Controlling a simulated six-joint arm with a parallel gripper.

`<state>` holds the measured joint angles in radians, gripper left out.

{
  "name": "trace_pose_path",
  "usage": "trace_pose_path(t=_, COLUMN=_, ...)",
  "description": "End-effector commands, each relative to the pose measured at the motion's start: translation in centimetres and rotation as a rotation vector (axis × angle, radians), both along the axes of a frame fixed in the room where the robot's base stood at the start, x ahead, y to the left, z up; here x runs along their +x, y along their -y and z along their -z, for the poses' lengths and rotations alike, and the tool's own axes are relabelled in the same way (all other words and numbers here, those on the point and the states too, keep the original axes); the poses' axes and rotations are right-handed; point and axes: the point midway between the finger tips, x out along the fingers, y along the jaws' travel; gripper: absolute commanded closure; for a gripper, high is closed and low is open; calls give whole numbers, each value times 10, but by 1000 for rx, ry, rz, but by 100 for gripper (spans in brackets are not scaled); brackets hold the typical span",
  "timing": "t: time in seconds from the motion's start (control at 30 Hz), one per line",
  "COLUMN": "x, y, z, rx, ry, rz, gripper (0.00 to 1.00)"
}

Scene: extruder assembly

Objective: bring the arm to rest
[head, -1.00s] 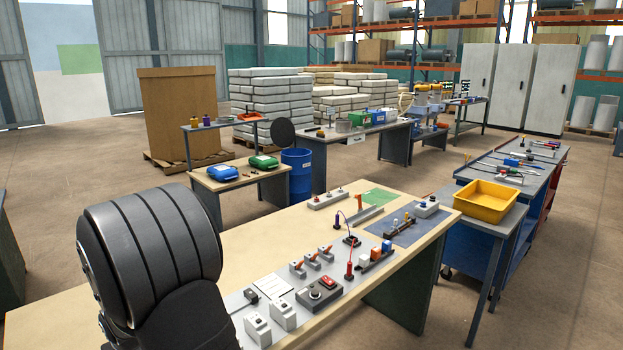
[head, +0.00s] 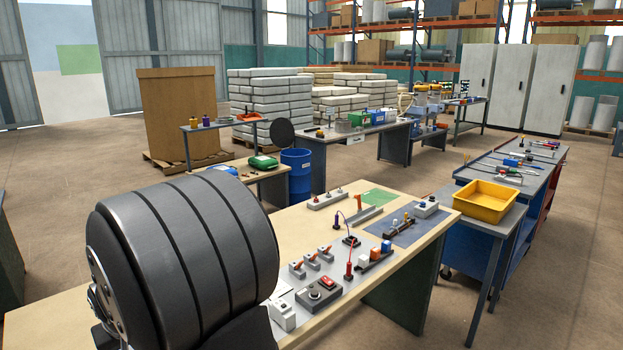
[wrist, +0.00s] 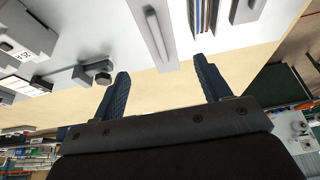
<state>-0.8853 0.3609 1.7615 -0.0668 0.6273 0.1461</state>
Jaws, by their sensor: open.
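In the wrist view my gripper (wrist: 161,75) is open, with its two dark blue fingers apart and nothing between them. It hangs near the edge of the pale workbench, with grey fixtures on the bench beyond the fingertips. In the head view a big dark rounded part of my arm (head: 185,245) fills the lower left. The gripper itself does not show there. The workbench (head: 300,225) lies behind and right of the arm part.
A grey control box with a red switch (head: 318,293), small clamps (head: 311,258) and a red-tipped probe (head: 348,270) stand on the bench. A yellow tray (head: 485,201) sits on a side table to the right. Open floor lies to the left.

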Motion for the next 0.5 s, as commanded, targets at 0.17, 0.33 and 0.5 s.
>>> trace_pose_path(t=0.17, x=-8, y=8, z=-30, rx=3, ry=2, rz=0, gripper=30)
trace_pose_path(t=0.33, x=-17, y=16, z=-57, rx=3, ry=2, rz=0, gripper=30)
trace_pose_path(t=0.5, x=-24, y=24, z=-79, rx=0, ry=-1, rz=1, gripper=30)
